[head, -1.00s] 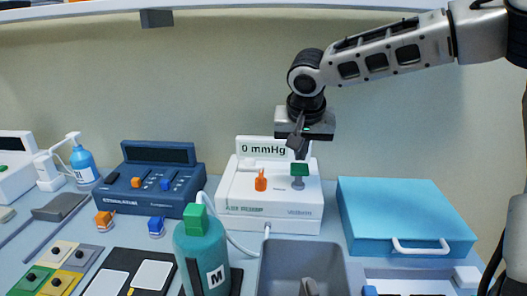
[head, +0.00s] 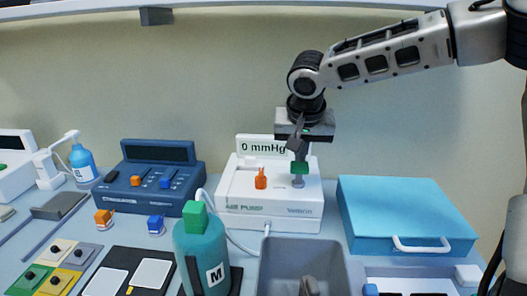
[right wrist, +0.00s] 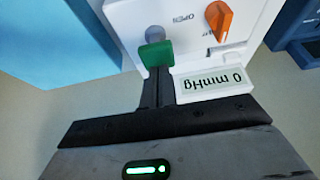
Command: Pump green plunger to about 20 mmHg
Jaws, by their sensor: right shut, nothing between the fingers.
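The white air pump (head: 268,211) stands at the back of the table, with a sign (head: 263,147) reading 0 mmHg. Its green plunger (head: 299,168) sits on a grey stem at the right of the pump top. An orange knob (head: 261,179) is to its left. My right gripper (head: 297,147) is shut and empty, pointing down just above the plunger; whether it touches is hard to tell. In the right wrist view the plunger (right wrist: 155,55) lies right at the shut fingertips, and the sign (right wrist: 215,88) is upside down. My left gripper is not in view.
A blue case (head: 400,215) lies right of the pump and a dark blue stimulator (head: 152,180) lies left. A shelf crosses above.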

